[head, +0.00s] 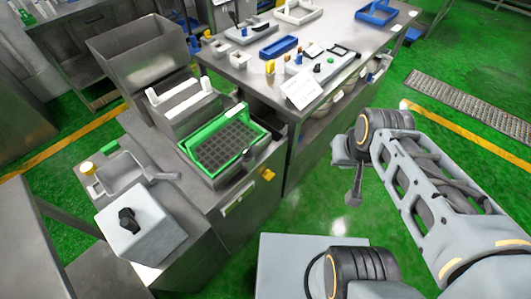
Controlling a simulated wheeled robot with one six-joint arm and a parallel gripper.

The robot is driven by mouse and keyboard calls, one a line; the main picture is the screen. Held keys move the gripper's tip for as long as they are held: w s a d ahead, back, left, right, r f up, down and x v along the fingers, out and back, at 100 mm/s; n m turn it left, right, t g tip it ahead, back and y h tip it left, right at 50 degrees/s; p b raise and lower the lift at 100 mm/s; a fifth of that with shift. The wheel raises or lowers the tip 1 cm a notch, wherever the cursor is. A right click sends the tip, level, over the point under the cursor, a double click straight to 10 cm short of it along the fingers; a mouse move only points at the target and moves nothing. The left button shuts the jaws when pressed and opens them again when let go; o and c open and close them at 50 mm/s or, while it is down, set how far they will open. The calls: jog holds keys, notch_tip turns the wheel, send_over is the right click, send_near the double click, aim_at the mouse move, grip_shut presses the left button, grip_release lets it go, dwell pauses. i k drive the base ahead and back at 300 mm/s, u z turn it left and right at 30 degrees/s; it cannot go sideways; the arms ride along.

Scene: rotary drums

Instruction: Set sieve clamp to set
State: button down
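A green-framed sieve (205,166) with a dark square grid lies in the metal machine left of centre. A small dark part (248,158) sits at its right rim; I cannot tell whether this is the sieve clamp or how it is set. A yellow part (267,174) shows on the machine's right side. My arm comes in from the right, well apart from the sieve. A small dark end, probably my gripper (355,186), hangs below the arm's far joint over the floor. Its fingers are too small to make out, and I see nothing held.
A grey box with a black knob (127,220) stands at the machine's near left. A metal hopper (140,58) rises behind. A steel table (340,30) with blue trays and small items stands beyond. Green floor is clear between machine and arm. A grating (470,105) lies right.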

aim_at(247, 155)
jog(key=k, duration=0.75)
jog(key=u, duration=0.85)
jog(key=i, duration=0.5)
jog(key=u, duration=0.05)
